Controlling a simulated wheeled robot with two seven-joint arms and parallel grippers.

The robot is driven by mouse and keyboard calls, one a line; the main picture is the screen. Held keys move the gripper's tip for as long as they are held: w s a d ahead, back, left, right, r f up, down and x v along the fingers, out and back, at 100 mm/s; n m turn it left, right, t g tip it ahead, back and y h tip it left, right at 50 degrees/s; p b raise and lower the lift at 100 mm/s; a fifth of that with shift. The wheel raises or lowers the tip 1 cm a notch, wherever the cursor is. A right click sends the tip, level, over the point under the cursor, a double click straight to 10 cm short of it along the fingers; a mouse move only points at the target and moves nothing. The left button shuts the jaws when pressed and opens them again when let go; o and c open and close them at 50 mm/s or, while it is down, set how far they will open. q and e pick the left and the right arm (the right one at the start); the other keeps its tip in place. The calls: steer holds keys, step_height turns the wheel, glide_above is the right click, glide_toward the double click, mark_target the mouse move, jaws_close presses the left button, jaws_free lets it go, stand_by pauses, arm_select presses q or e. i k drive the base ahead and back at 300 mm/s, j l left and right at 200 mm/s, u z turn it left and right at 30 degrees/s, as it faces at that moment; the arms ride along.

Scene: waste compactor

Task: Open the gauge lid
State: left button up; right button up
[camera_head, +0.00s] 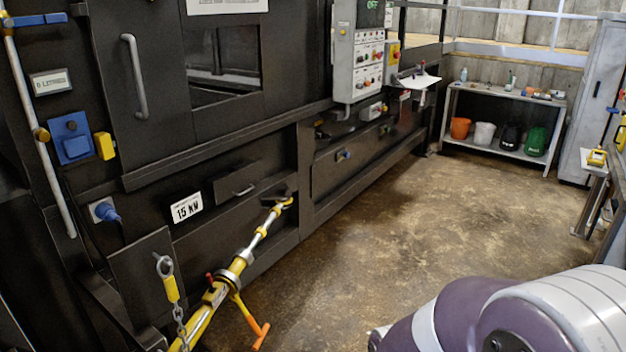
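No part that I can tell for certain to be the gauge lid shows in the head view. The dark compactor (150,80) fills the left and middle. A blue square cover (72,138) with a small round knob sits on its left part, beside a yellow block (104,146); I cannot tell whether this is the lid. A grey control panel (368,65) with a small display and several buttons hangs at the upper middle. Neither of my grippers is in view. Only a purple and white part of my arm shows at the bottom right.
A yellow and silver strut (240,265) with an orange handle slants from the machine across the lower left, beside a chain (178,318). A shelf table (508,95) with buckets stands at the back. The brown concrete floor (400,220) in the middle is clear.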

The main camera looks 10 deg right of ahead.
mark_target(226, 186)
steer(key=i+l, duration=0.4)
steer(key=i, duration=0.3)
steer(key=i+l+u, duration=0.15)
steer(key=i+l, duration=0.25)
steer(key=i, duration=0.25)
steer(key=i+l, duration=0.5)
steer(key=i, duration=0.15)
steer(key=i+l+u, duration=0.1)
steer(key=i+l, duration=0.35)
steer(key=i, duration=0.2)
